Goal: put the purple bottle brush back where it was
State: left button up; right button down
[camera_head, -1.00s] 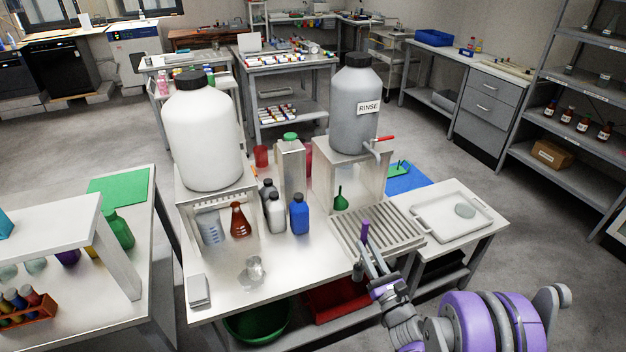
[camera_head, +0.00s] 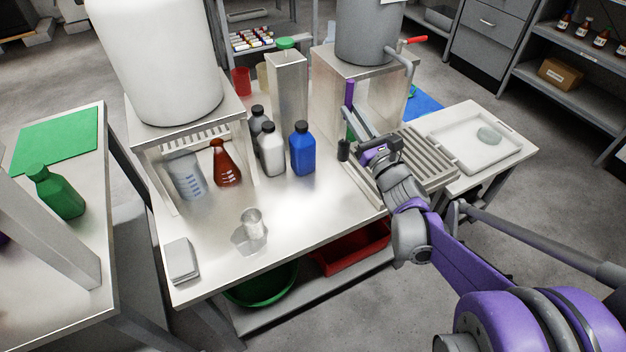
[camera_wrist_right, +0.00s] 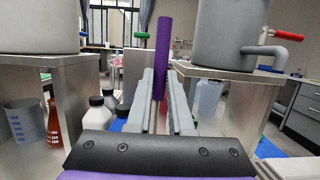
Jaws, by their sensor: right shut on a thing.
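The purple bottle brush (camera_head: 349,93) is upright in my right gripper (camera_head: 352,118). Its purple handle rises above the fingers and its dark brush end (camera_head: 343,150) hangs below them. The brush is over the left edge of the ribbed drain rack (camera_head: 428,163), in front of the rinse stand; whether its lower end touches anything I cannot tell. In the right wrist view the purple handle (camera_wrist_right: 163,45) stands between the fingers of my right gripper (camera_wrist_right: 160,90), which are shut on it. The brush end is hidden there. My left gripper is not in view.
The grey rinse tank (camera_head: 366,30) with a red-handled tap stands behind the gripper. A blue bottle (camera_head: 302,148), a white bottle (camera_head: 270,150) and a red flask (camera_head: 226,165) stand to the left.

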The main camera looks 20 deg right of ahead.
aim_at(345, 139)
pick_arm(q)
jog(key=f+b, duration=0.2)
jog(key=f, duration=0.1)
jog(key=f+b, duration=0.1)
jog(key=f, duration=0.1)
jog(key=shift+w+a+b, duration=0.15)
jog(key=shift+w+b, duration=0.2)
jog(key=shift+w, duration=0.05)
pick_arm(e)
jog(key=f, duration=0.9)
jog(key=shift+w+f, duration=0.2)
jog(key=shift+f, duration=0.15)
jog(key=shift+f, duration=0.15)
jog(key=c, duration=0.8)
grip_release()
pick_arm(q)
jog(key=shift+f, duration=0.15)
pick_arm(e)
jog(key=shift+r, duration=0.25)
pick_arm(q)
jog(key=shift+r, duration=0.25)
pick_arm(e)
jog(key=v, duration=1.2)
